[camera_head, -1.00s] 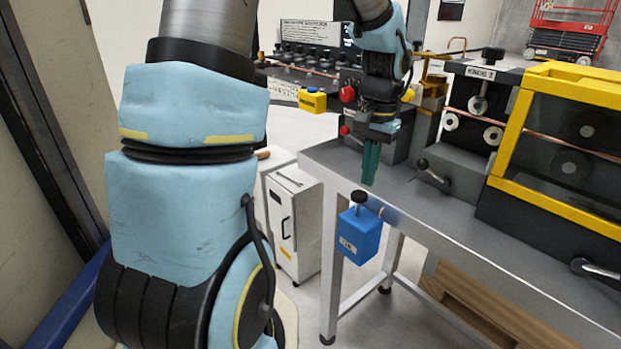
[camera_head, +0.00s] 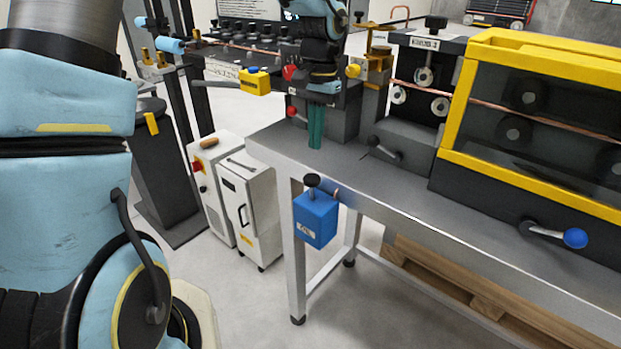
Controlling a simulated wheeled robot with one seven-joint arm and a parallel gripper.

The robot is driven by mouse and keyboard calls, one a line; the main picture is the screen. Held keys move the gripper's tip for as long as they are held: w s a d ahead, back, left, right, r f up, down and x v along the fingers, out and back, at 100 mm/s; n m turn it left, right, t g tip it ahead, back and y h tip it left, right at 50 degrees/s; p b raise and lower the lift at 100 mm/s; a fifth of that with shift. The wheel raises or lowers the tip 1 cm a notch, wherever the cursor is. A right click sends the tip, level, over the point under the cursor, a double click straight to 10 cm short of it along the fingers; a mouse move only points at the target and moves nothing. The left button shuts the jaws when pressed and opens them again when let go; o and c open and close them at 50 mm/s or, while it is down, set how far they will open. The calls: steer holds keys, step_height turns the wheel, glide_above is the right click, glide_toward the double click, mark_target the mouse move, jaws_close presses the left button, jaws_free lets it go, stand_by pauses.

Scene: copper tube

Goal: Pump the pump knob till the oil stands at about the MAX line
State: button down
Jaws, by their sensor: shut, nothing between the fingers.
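The blue oil box (camera_head: 316,219) hangs at the front left corner of the metal bench. Its black pump knob (camera_head: 312,181) stands on top. No oil level or MAX line can be made out at this size. My gripper (camera_head: 315,146), with green fingers, points down above the bench top, behind and above the knob and apart from it. Its fingers are shut and empty.
The grey bench top (camera_head: 400,195) is clear in front. A yellow-framed guard (camera_head: 530,120) and a lever with a blue ball (camera_head: 575,238) stand at right. White cabinets (camera_head: 255,210) stand on the floor left of the bench.

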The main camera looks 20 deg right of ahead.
mark_target(314, 176)
steer(key=shift+s+a+f+b, duration=0.1)
steer(key=shift+s+f+b, duration=0.05)
steer(key=shift+f+b, duration=1.35)
steer(key=shift+s+a+f+b, duration=0.1)
steer(key=shift+f+b, duration=0.95)
steer(key=shift+f, duration=0.7)
step_height(314, 176, down, 3)
steer(key=shift+f+b, duration=0.1)
steer(key=shift+b, duration=0.9)
steer(key=shift+d+r+p, duration=0.1)
steer(key=shift+r+p, duration=0.2)
steer(key=shift+p, duration=0.05)
steer(key=shift+w+d+r+p, duration=0.45)
steer(key=shift+w+d+p, duration=0.2)
steer(key=shift+d, duration=0.15)
steer(key=shift+w+d, duration=0.25)
steer(key=shift+d, duration=0.1)
steer(key=shift+r, duration=0.1)
